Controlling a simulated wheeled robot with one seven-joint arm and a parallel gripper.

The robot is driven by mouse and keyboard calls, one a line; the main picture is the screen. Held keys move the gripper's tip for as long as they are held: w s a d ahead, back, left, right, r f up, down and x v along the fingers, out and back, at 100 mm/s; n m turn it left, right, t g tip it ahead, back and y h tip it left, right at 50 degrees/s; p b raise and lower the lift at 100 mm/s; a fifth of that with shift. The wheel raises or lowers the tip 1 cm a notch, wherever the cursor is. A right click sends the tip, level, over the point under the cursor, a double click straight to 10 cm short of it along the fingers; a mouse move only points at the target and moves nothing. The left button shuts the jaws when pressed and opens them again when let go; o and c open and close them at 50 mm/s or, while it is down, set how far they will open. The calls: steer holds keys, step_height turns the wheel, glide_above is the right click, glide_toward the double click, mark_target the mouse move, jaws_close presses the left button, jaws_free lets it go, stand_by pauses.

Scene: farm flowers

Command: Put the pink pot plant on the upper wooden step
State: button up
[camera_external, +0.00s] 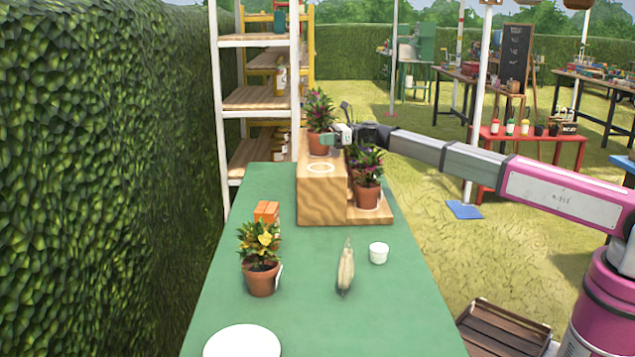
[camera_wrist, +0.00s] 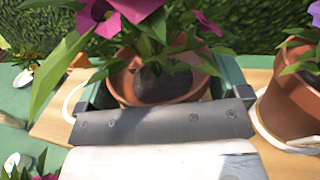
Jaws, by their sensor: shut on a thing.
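The pink pot plant (camera_wrist: 150,18) has magenta flowers, green leaves and a terracotta pot (camera_wrist: 122,80). In the external view it is at the far part of the wooden stand (camera_external: 322,195), over the upper step. My gripper (camera_external: 335,137) is shut on its pot from the right; the grey palm (camera_wrist: 160,122) hides the pot's lower part. I cannot tell whether the pot touches the step. A bare white ring (camera_external: 320,168) lies on the upper step, nearer the external camera than the pot. It also shows left of the pot in the wrist view (camera_wrist: 70,98).
Another potted plant (camera_wrist: 293,100) stands close to the right on the wood in the wrist view. Potted plants (camera_external: 368,192) stand on the lower step. A yellow-flowered pot (camera_external: 260,278), orange blocks (camera_external: 266,211) and a white cup (camera_external: 378,253) are on the green table (camera_external: 215,295).

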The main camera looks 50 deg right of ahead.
steer(key=shift+f, duration=0.1)
steer(key=o, duration=0.8)
steer(key=v, duration=1.2)
